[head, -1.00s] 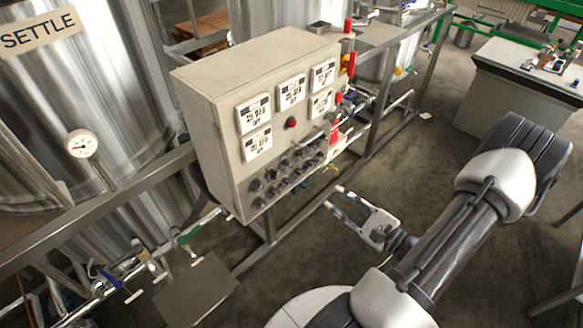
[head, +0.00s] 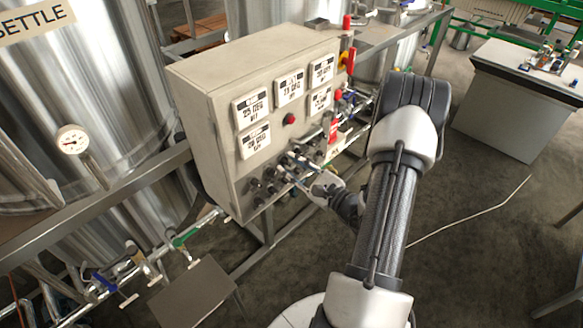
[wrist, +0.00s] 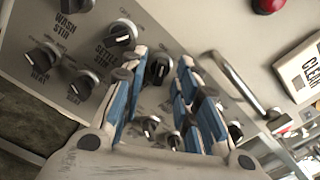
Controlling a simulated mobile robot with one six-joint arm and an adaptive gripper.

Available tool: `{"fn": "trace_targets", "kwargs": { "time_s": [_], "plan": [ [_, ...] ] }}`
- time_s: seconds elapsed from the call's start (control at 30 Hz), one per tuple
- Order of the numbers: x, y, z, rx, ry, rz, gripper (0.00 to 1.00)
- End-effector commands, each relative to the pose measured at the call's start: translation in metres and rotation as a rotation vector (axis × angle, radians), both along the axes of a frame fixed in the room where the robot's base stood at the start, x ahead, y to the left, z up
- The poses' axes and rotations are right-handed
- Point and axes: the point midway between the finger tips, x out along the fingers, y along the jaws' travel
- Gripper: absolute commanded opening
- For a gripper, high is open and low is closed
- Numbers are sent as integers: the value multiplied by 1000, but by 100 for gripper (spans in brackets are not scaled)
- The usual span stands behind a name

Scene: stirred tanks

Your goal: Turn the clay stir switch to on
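The grey control panel (head: 225,150) carries rows of black rotary knobs on its lower front. My gripper (head: 288,168) is at these knobs, its fingers pointing at the panel. In the wrist view my gripper (wrist: 160,62) is open, with blue pads on both fingers. A black knob (wrist: 159,70) shows between the fingertips; contact cannot be told. Its label is hidden, so I cannot tell whether it is the clay stir switch. The settle stir knob (wrist: 121,33) is just left of the left finger, and the wash stir knob (wrist: 78,5) is farther left.
A red button (head: 289,119) and several white display plates sit above the knobs. A metal handle (wrist: 238,82) stands out right of my fingers. Smaller knobs (wrist: 151,126) lie below. Steel tanks (head: 90,110) and pipes stand left; a bench (head: 515,105) stands right.

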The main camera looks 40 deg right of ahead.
Motion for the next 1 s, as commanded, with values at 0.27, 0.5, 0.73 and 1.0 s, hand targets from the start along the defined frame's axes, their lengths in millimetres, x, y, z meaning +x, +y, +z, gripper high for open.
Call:
{"fn": "trace_targets", "kwargs": {
  "time_s": [0.27,0.5,0.73,1.0],
  "plan": [
    [6,1,1,1,-1,1,28],
    [6,1,0,1,-1,1,19],
    [6,1,0,1,0,0,4],
    [6,1,0,3,0,0,0]
  ]
}}
